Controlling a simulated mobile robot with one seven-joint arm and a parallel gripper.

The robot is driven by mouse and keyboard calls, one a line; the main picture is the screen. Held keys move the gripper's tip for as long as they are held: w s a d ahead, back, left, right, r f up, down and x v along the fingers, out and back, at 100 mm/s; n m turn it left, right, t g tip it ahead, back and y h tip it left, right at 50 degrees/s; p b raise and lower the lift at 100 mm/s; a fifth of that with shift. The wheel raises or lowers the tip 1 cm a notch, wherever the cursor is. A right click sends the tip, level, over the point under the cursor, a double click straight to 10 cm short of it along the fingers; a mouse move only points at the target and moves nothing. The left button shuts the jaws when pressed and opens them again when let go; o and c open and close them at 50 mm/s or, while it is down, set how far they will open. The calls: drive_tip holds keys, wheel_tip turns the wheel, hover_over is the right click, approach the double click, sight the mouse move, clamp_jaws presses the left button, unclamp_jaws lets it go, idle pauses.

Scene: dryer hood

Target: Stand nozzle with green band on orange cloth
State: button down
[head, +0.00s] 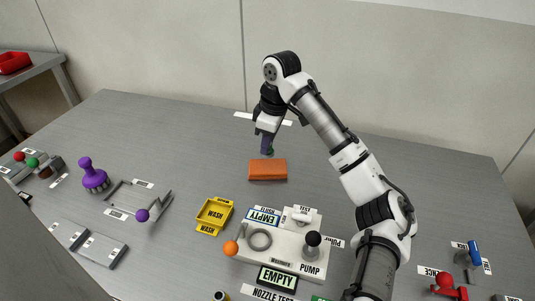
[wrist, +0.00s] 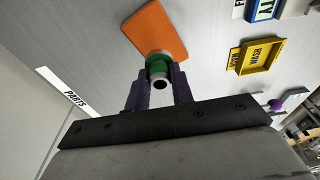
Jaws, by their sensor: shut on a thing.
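The nozzle with the green band (wrist: 158,63) is held between the fingers of my gripper (wrist: 158,88) in the wrist view. Its open end faces the wrist camera. In the head view my gripper (head: 267,144) points down at the back of the table, and only a bit of green shows at its fingertips. The orange cloth (head: 267,170) lies flat on the table just in front of the gripper. It also shows in the wrist view (wrist: 155,27), beyond the nozzle and partly covered by it. I cannot tell whether the nozzle touches anything below.
A yellow wash tray (head: 214,215) and a white pump station (head: 275,252) with a grey ring stand in front of the cloth. Purple parts (head: 93,176) and a bracket are at left. A red valve (head: 447,283) is at right. The table's back left is clear.

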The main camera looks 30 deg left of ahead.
drive_tip(key=shift+f, duration=2.2)
drive_tip(key=c, duration=1.2)
unclamp_jaws()
wheel_tip(320, 180, up, 12)
drive_tip(key=d, duration=0.1)
drive_tip(key=shift+w+d, duration=0.2)
drive_tip(key=shift+d, duration=0.2)
